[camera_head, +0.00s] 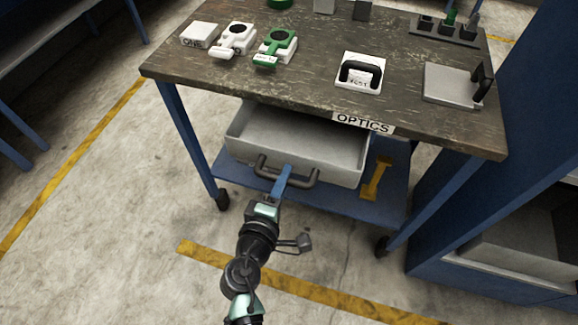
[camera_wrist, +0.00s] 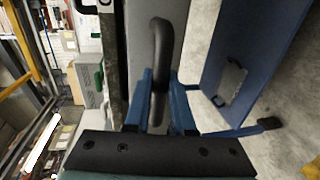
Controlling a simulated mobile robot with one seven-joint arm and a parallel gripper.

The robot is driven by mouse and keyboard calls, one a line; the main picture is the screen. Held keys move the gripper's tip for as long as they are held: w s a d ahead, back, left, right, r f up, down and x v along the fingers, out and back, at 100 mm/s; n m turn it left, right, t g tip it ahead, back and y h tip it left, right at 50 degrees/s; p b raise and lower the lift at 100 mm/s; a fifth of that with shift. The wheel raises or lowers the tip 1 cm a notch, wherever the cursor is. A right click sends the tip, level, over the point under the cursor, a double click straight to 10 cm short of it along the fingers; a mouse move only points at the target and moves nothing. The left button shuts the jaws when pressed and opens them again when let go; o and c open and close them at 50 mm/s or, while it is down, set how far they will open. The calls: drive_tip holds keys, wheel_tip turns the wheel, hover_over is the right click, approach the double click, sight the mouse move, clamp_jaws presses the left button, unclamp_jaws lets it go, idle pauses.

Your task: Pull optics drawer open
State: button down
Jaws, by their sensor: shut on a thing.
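The optics drawer (camera_head: 262,150) is a grey, open-topped tray under the tabletop, below the OPTICS label (camera_head: 363,123). It stands pulled out toward me, and its inside looks empty. A dark bar handle (camera_head: 302,180) runs across its front. In the wrist view the handle (camera_wrist: 160,60) passes between the fingers of my gripper (camera_wrist: 160,100). The drawer's runners are hidden.
The worn tabletop (camera_head: 320,75) carries a white device (camera_head: 233,40), a green device (camera_head: 275,48), a black-handled white block (camera_head: 360,74) and a grey plate (camera_head: 452,83). A yellow part (camera_head: 376,178) lies on the blue lower shelf. A blue cabinet (camera_head: 545,110) stands right. Floor in front is clear.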

drive_tip(key=v, duration=0.2)
drive_tip(key=f+v, duration=0.1)
drive_tip(key=v, duration=0.2)
drive_tip(key=shift+s+a, duration=0.15)
drive_tip(key=shift+s, duration=0.3)
drive_tip(key=c, duration=0.8)
unclamp_jaws()
drive_tip(key=shift+o, duration=0.2)
drive_tip(key=v, duration=1.3)
drive_tip(key=shift+b, duration=0.35)
drive_tip(key=shift+w, duration=0.1)
